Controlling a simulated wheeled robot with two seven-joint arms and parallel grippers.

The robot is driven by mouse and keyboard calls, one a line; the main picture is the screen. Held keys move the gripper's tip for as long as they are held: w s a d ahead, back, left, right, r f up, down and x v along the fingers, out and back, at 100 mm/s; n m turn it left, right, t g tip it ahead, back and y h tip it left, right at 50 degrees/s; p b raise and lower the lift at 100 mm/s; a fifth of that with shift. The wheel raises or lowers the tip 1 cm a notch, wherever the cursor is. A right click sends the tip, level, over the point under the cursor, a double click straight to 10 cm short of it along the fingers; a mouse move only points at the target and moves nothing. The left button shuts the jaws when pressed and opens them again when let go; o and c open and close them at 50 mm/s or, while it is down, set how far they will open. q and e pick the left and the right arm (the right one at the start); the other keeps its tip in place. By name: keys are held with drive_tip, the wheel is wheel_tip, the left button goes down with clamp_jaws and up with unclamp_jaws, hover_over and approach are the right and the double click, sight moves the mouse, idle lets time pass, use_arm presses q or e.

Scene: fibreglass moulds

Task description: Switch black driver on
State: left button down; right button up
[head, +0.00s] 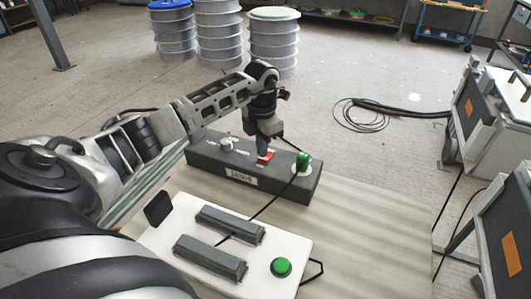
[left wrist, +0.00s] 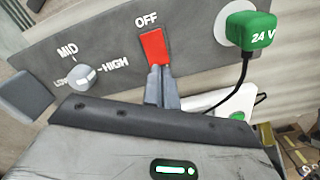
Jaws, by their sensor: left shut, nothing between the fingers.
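The black driver (head: 285,189) is a dark box lying on the light table, with a knob, a red switch and a green plug on its top. The red rocker switch (left wrist: 153,46) has the word OFF at its upper end; its lower end meets my fingertips in the left wrist view. My left gripper (head: 264,151) is shut and empty, pointing down at the red switch. Its fingertips (left wrist: 161,70) are at the switch's lower edge; I cannot tell whether they press it. Any label below the switch is hidden by the fingers. My right gripper is not in view.
A grey knob (left wrist: 82,77) marked LOW, MID, HIGH sits left of the switch. A green 24 V plug (head: 302,161) with a black cable stands to the right. A white panel (head: 180,235) with two grey bars and a green button (head: 281,267) lies in front. The table's right side is clear.

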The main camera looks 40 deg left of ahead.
sight(262, 160)
use_arm(q)
drive_tip(key=shift+f+b, duration=0.6)
drive_tip(key=shift+f, duration=0.35)
idle(0.3)
drive_tip(key=shift+r+p, duration=2.85)
drive_tip(key=shift+r, duration=0.75)
drive_tip(key=shift+f, duration=0.15)
